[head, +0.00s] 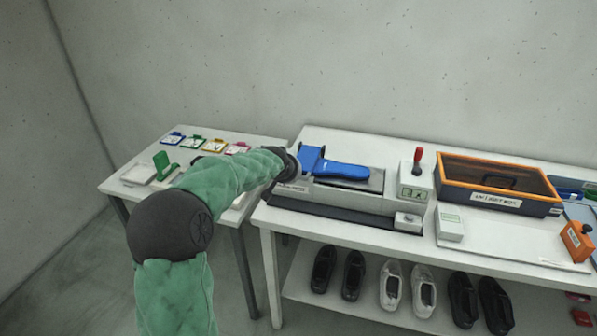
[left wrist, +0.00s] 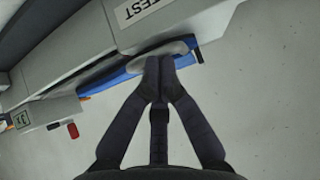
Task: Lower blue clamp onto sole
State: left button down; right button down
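In the head view a raised blue piece, which looks like the clamp (head: 311,157), stands at the left end of the bench device labelled TEST. A long flat blue piece (head: 343,171) lies to its right on the dark plate; I cannot tell whether it is part of the clamp or the sole. My left gripper is at the device's left end, its fingers hidden behind my wrist there. In the left wrist view my left gripper (left wrist: 158,64) has its fingertips together, against or just before a grey rounded strip (left wrist: 160,51) beside a blue edge (left wrist: 118,72). My right gripper is out of view.
A white control box with a red-topped lever (head: 417,162) stands right of the device. Further right are an orange-rimmed dark box (head: 499,184) and a white tray (head: 510,238). A side table (head: 150,196) holds small coloured items. Several shoes stand on the lower shelf.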

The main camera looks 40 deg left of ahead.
pick_arm(q)
jog(key=shift+s+d+f, duration=0.1)
jog(key=shift+d+f, duration=0.05)
jog(key=shift+f, duration=0.25)
jog(key=shift+s+d+f, duration=0.1)
jog(key=shift+f, duration=0.45)
notch_tip(320, 180, up, 5)
jog(key=p, duration=0.3)
jog(key=s+d, duration=0.4)
jog(key=s, duration=0.4)
jog(key=shift+f+p, duration=0.4)
jog(key=shift+w, duration=0.1)
